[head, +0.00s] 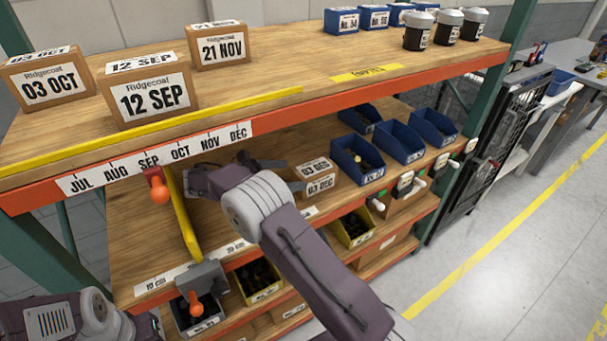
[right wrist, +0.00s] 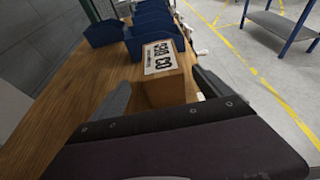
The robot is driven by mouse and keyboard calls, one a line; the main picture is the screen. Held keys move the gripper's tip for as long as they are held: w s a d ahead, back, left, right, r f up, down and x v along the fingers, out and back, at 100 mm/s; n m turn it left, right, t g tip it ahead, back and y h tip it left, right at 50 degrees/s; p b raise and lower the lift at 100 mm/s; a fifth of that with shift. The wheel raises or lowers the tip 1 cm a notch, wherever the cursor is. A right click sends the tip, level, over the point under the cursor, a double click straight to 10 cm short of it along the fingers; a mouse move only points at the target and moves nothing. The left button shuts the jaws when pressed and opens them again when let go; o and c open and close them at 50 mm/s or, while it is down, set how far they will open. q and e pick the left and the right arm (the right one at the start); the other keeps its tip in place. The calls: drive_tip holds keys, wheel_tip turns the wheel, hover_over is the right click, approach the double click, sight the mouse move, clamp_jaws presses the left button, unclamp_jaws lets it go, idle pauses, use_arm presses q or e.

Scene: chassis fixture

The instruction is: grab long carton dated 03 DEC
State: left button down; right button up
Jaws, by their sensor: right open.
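The carton dated 03 DEC (head: 320,187) is a small brown box with white labels on its top and front. It stands on the middle shelf, left of the blue bins. My right gripper (head: 291,175) is at its left side, open, partly hidden by my own wrist in the head view. In the right wrist view the carton (right wrist: 168,88) lies ahead between the open fingers (right wrist: 160,82), its near end at about the fingertips. I cannot tell whether they touch it. My left arm shows at the lower left; its gripper is out of view.
Cartons dated 03 OCT (head: 46,85), 12 SEP (head: 150,97) and 21 NOV (head: 219,48) stand on the top shelf. Its orange front beam (head: 300,112) runs above my right gripper. Blue bins (head: 358,160) are close to the right. A yellow divider (head: 184,220) stands left.

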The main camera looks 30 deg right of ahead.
sight(299, 175)
drive_tip(key=x, duration=0.4)
drive_tip(key=shift+s+r, duration=0.2)
drive_tip(key=shift+s, duration=0.15)
drive_tip(key=shift+w+d+f, duration=0.2)
drive_tip(key=shift+d+f, duration=0.05)
drive_tip(key=shift+d, duration=0.2)
drive_tip(key=x, duration=0.4)
drive_tip(key=shift+w+d+f, duration=0.1)
drive_tip(key=shift+d+f, duration=0.05)
drive_tip(key=shift+d, duration=0.2)
clamp_jaws()
